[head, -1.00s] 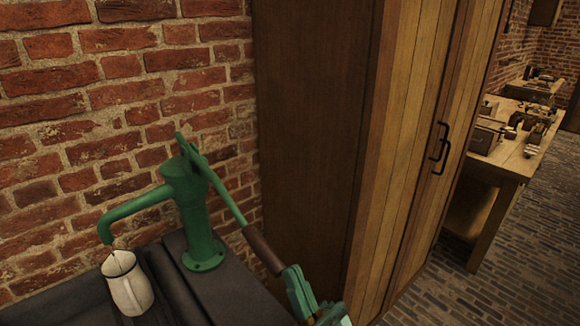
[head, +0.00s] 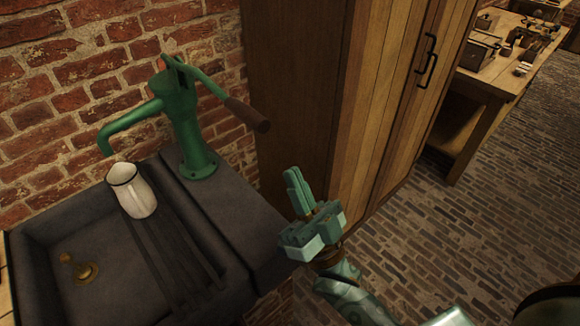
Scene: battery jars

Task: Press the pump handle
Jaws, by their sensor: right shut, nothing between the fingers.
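The green pump (head: 187,125) stands upright on the dark ledge beside the sink, against the brick wall. Its pump handle (head: 208,87) slopes gently down to the right from the pump's top and ends in a brown grip (head: 247,114). A cream jug (head: 133,190) with a dark rim stands under the spout (head: 125,125). My right gripper (head: 292,175) is shut and empty, its fingers pointing up. In the picture it is below and right of the brown grip, apart from it. My left gripper is not in view.
The dark sink (head: 40,268) holds a small brass fitting (head: 78,268). A tall wooden cupboard (head: 385,110) with black handles stands close behind my right gripper. A workbench (head: 490,85) with tools is at the far right. The brick floor is open at right.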

